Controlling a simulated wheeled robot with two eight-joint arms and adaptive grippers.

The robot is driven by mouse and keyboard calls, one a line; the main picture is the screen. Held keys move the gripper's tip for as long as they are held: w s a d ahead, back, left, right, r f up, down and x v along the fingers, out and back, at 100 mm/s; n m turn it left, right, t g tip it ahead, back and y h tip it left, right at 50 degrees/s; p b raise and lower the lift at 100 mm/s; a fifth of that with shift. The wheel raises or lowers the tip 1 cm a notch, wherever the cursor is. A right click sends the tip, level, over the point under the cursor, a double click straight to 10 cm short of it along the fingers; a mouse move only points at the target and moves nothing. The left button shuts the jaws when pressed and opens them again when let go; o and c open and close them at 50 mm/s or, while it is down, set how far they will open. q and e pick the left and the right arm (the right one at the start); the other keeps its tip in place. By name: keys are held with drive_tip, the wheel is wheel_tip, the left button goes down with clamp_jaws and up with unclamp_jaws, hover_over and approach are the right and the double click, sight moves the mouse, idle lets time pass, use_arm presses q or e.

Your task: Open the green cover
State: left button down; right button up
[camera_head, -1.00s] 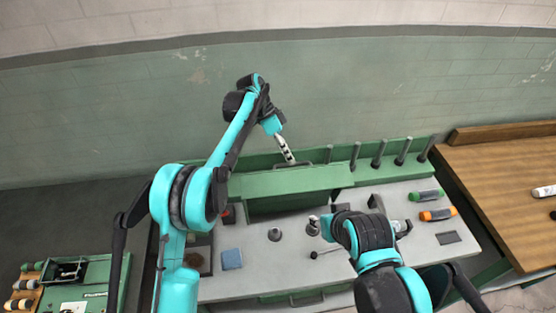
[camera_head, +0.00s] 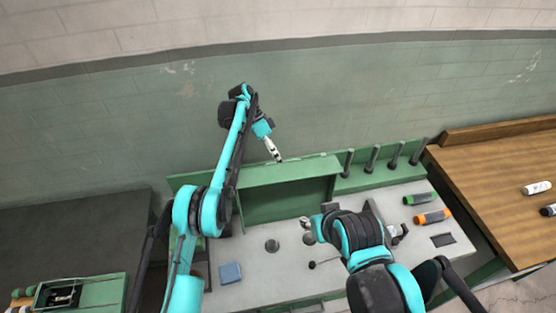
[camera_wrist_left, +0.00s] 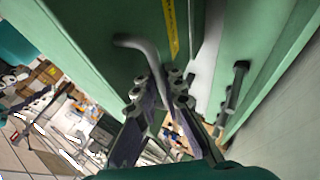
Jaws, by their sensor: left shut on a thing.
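The green cover (camera_head: 290,170) is a long panel at the back of the green workbench frame, raised, with a dark green recess (camera_head: 285,203) showing below it. My left gripper (camera_head: 277,157) is at the cover's upper edge in the head view. In the left wrist view the left gripper (camera_wrist_left: 165,82) is shut on a grey bent-bar handle (camera_wrist_left: 135,42) fixed to a green panel (camera_wrist_left: 95,35).
The grey benchtop (camera_head: 240,292) carries a blue block (camera_head: 230,272), a round dark knob (camera_head: 272,245), and green (camera_head: 418,199) and orange (camera_head: 433,217) cylinders. Several dark posts (camera_head: 372,158) stand at the back right. A wooden table (camera_head: 500,190) is at right.

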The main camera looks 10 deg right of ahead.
use_arm(q)
drive_tip(key=shift+f, duration=0.1)
drive_tip(key=c, duration=1.6)
unclamp_jaws()
drive_tip(key=shift+d, duration=0.15)
drive_tip(key=shift+w+d, duration=0.1)
